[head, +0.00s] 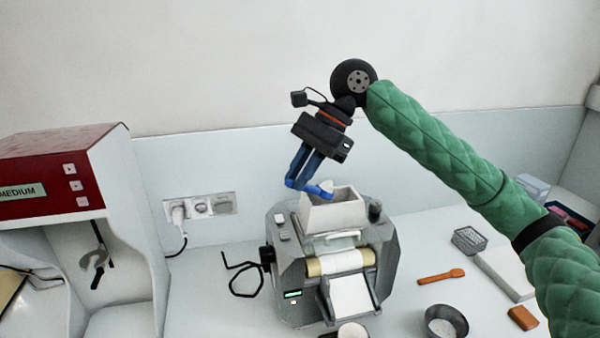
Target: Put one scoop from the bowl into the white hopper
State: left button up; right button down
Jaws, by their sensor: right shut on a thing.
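The white hopper (334,213) is an open-topped box on top of the grey machine (330,255) in the middle. My right gripper (308,187) is above the hopper's left rim, fingers pointing down. It is shut on a small scoop (326,187) that is mostly hidden by the blue fingertips; a pale end shows beside the hopper opening. Whether anything lies in the scoop is too small to tell. A grey bowl (446,322) with pale contents stands at the lower right on the counter. My left gripper is out of view.
An orange spoon-like tool (442,276), a wire basket (468,240), a white slab (503,273) and a brown block (523,317) lie at right. A red-and-white machine (75,185) stands at left.

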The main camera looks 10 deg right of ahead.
jog(key=shift+f, duration=0.3)
dwell(0.5)
jog(key=shift+p, duration=1.1)
dwell(3.1)
jog(key=shift+s+a+p, duration=0.15)
jog(key=shift+a+p, duration=0.1)
jog(key=shift+p, duration=0.7)
dwell(0.6)
jog(key=shift+r+p, duration=2.95)
jog(key=shift+p, duration=1.25)
